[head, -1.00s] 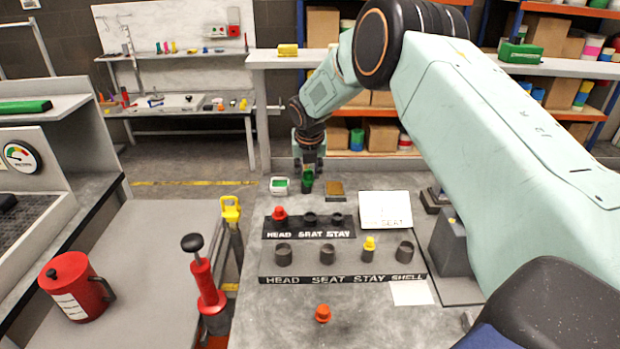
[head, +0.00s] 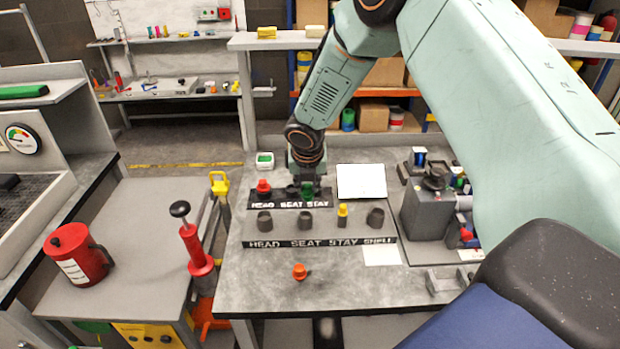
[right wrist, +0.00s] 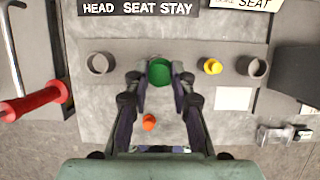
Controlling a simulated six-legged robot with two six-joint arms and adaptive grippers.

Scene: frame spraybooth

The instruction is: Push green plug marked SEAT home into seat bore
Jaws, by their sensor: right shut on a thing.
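The green plug (head: 307,188) is held in my right gripper (head: 307,177), which is shut on it. In the right wrist view the plug (right wrist: 159,71) sits between the two fingertips (right wrist: 160,80). The front block, labelled HEAD SEAT STAY SHELL (head: 318,242), carries several dark bores. Its seat bore (head: 305,221) shows in the head view, below the plug and apart from it. In the right wrist view the plug covers the place of that bore. Any marking on the plug cannot be read. My left gripper is not in view.
A yellow plug (head: 343,213) stands in the stay bore, and the head bore (head: 265,221) is empty. A red plug (head: 263,187) sits on the back block (head: 290,204). An orange plug (head: 299,271) lies on the clear front bench. A white card (head: 361,181) stands behind.

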